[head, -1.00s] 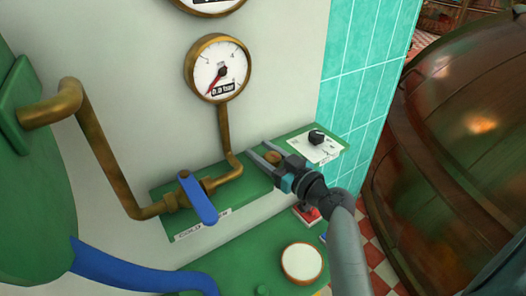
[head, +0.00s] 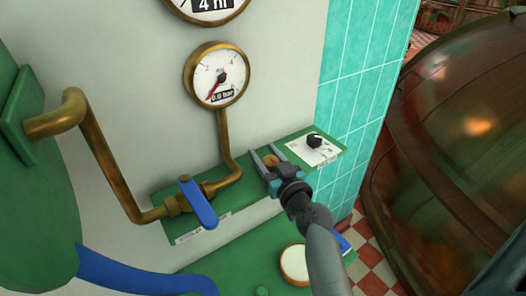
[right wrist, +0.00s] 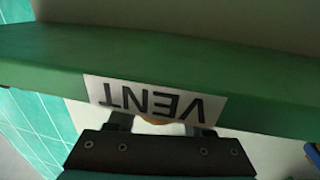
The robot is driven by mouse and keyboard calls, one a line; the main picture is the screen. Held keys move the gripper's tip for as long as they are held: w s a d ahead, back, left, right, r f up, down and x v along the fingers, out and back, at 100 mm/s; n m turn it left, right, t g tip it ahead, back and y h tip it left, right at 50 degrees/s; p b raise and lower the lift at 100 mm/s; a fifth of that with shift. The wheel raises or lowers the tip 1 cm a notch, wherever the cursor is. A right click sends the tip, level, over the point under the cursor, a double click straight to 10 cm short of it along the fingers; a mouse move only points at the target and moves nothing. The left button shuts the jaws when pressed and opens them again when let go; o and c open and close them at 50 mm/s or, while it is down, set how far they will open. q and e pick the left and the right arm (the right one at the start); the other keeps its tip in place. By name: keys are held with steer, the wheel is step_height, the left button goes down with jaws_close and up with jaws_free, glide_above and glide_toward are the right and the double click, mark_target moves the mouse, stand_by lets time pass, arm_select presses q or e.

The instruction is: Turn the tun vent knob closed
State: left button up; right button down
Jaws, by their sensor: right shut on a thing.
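A small brass round knob (head: 270,160) is on the green shelf to the right of the gauge pipe. My right gripper (head: 263,152) is shut on it, with one finger on each side. In the right wrist view a tan sliver of the knob (right wrist: 158,121) shows between the two dark fingers. The gripper body hides most of it. A white label reading VENT (right wrist: 155,101), upside down in that view, is on the green shelf edge (right wrist: 250,112) beside the fingers. My left gripper is not in view.
A black knob (head: 314,141) on a white dial plate is close to the right. A blue lever valve (head: 198,202) on brass pipe is to the left. A copper vessel (head: 455,165) fills the right side.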

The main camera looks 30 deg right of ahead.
steer(key=shift+d+m+h+p, duration=0.15)
steer(key=shift+m+h+p, duration=0.4)
steer(key=shift+h, duration=0.35)
steer(key=shift+c, duration=1.5)
jaws_free()
steer(key=shift+s, duration=0.15)
steer(key=s+a, duration=0.3)
steer(key=s, duration=1.1)
steer(key=shift+s, duration=0.4)
